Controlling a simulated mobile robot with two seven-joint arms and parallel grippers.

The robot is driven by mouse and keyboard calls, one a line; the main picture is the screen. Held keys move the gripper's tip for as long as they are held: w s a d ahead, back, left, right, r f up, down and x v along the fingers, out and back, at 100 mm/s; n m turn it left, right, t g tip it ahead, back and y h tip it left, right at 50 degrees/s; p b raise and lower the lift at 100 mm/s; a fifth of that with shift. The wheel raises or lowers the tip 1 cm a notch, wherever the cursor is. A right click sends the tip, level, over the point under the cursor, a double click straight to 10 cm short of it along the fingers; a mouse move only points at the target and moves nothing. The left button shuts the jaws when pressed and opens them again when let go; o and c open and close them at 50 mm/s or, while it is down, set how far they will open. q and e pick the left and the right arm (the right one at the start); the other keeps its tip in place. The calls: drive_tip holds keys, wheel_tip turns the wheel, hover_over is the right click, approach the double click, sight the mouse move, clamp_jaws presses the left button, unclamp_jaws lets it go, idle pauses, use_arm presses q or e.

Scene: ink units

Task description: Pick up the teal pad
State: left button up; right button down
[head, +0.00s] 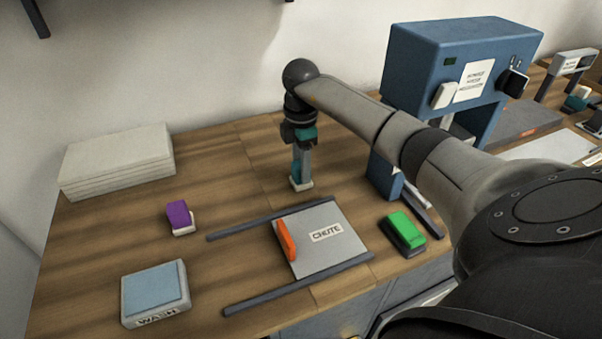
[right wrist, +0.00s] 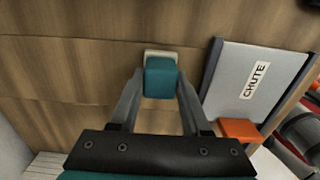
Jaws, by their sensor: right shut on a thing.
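The teal pad (head: 296,171) is a small upright block with a pale base (head: 301,184), toward the back middle of the wooden table. In the right wrist view the teal pad (right wrist: 161,78) sits between the two grey fingers, its pale part showing beyond it. My right gripper (head: 302,166) points down from above and is shut on the pad. In the right wrist view my right gripper (right wrist: 160,92) has one finger on each side of it. The pad's base is at or very near the tabletop; I cannot tell whether it touches. My left gripper is not in view.
The grey CHUTE plate (head: 336,256) with an orange bar (head: 286,240) lies between dark rails. A purple pad (head: 178,213), a green pad (head: 402,230) and a WASH tray (head: 140,315) are nearby. A blue machine (head: 430,65) and white stack (head: 118,160) flank the back.

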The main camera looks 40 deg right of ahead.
drive_tip(key=shift+r, duration=0.15)
wheel_tip(320, 180, up, 20)
drive_tip(key=p, duration=0.5)
drive_tip(key=c, duration=0.9)
unclamp_jaws()
drive_tip(key=c, duration=0.6)
drive_tip(key=shift+c, duration=0.3)
